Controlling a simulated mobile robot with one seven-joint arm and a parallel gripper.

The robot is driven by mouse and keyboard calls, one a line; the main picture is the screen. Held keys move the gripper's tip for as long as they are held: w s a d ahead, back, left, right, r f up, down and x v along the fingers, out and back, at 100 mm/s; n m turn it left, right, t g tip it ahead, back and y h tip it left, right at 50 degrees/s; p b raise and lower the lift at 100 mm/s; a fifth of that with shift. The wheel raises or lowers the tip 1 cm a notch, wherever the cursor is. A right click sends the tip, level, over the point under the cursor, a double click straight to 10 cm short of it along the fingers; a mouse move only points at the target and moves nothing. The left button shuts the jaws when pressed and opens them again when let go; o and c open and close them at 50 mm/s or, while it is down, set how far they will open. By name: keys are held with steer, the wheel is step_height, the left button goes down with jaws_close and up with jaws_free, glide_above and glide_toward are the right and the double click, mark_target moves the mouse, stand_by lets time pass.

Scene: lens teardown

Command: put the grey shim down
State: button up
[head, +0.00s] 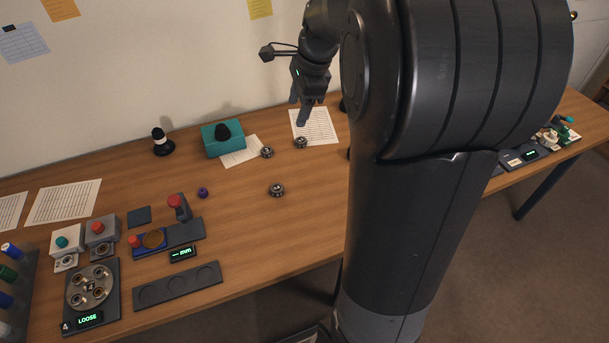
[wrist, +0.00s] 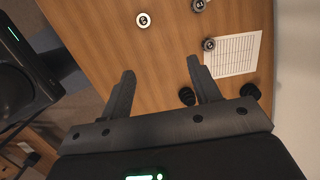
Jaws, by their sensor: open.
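My gripper (head: 299,108) is open above the back of the wooden table, over a printed sheet. In the wrist view its two fingers (wrist: 161,68) stand wide apart with nothing visible between them. I cannot single out a grey shim in either view. Small round metallic parts lie on the table: one near the middle (head: 277,190), one by the teal box (head: 267,152) and one at the edge of the printed sheet (head: 301,142). Round parts also show in the wrist view, one pale-faced (wrist: 143,20) and one by the sheet (wrist: 209,44).
A teal box (head: 223,140) and a black-and-white stand (head: 161,142) are at the back. A dark three-recess tray (head: 163,290), a purple part (head: 203,193) and a gauge reading "mm" (head: 183,253) are at front left. The table's middle is largely clear.

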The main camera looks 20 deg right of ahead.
steer(key=s+a+r+n+t+h, duration=0.1)
steer(key=s+a+n, duration=0.3)
steer(key=s+n, duration=0.5)
steer(key=s+a+r+n+t+h, duration=0.1)
steer(key=s+a+n+t, duration=0.1)
steer(key=s+n, duration=0.8)
steer(key=s+a, duration=0.1)
steer(key=s, duration=0.2)
steer(key=shift+s+a+r+t, duration=0.25)
steer(key=shift+a+t, duration=0.05)
steer(key=shift+a, duration=0.1)
steer(key=shift+o, duration=0.4)
steer(key=shift+w, duration=0.1)
steer(key=n+g, duration=0.4)
steer(key=g, duration=0.2)
glide_above(277, 187)
step_height(277, 187, down, 18)
step_height(277, 187, down, 11)
steer(key=shift+r, duration=0.1)
